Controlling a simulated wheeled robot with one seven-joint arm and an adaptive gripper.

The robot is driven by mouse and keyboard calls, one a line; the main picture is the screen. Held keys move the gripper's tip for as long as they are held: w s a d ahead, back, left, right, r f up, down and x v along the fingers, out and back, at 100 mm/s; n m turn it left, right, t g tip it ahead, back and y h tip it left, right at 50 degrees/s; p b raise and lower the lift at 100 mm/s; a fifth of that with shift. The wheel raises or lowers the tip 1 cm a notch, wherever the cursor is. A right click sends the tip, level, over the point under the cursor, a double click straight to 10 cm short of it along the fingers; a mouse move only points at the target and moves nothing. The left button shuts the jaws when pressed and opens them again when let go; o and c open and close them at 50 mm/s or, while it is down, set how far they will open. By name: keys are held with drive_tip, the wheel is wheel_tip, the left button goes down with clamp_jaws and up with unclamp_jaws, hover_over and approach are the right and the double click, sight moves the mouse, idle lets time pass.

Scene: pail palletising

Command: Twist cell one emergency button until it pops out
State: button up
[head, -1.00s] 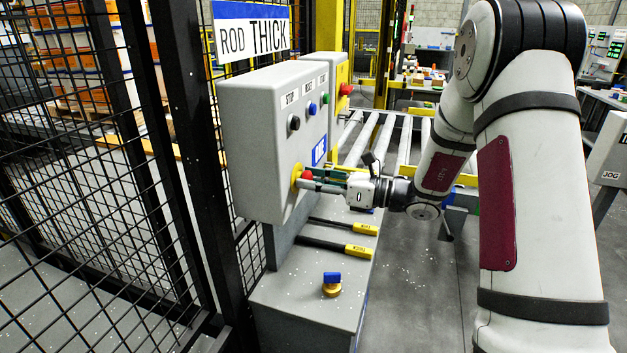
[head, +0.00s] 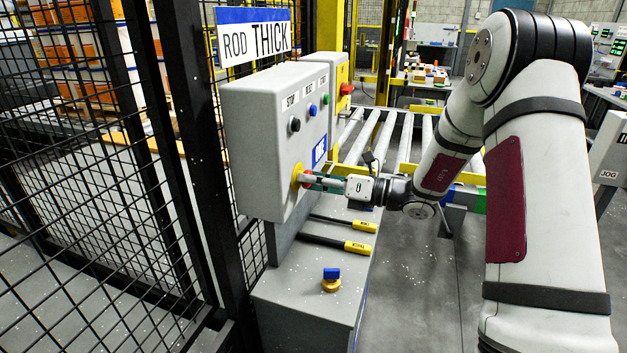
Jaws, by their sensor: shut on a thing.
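The grey control box (head: 262,150) stands at the centre left under a sign reading ROD THICK. Its red emergency button (head: 306,178) sits on a yellow surround (head: 296,176) low on the panel's right-hand face. My gripper (head: 311,180) reaches in from the right with its fingers around the red button, shut on it. The fingers cover part of the button, so I cannot tell whether it is pressed in or popped out. Black, blue and green buttons (head: 312,110) sit in a row higher on the same panel.
A second box with a red button (head: 346,89) stands behind. Black mesh fencing (head: 90,200) fills the left. A roller conveyor (head: 385,135) lies behind.

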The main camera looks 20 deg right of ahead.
drive_tip(key=o, duration=1.2)
drive_tip(key=v, duration=1.2)
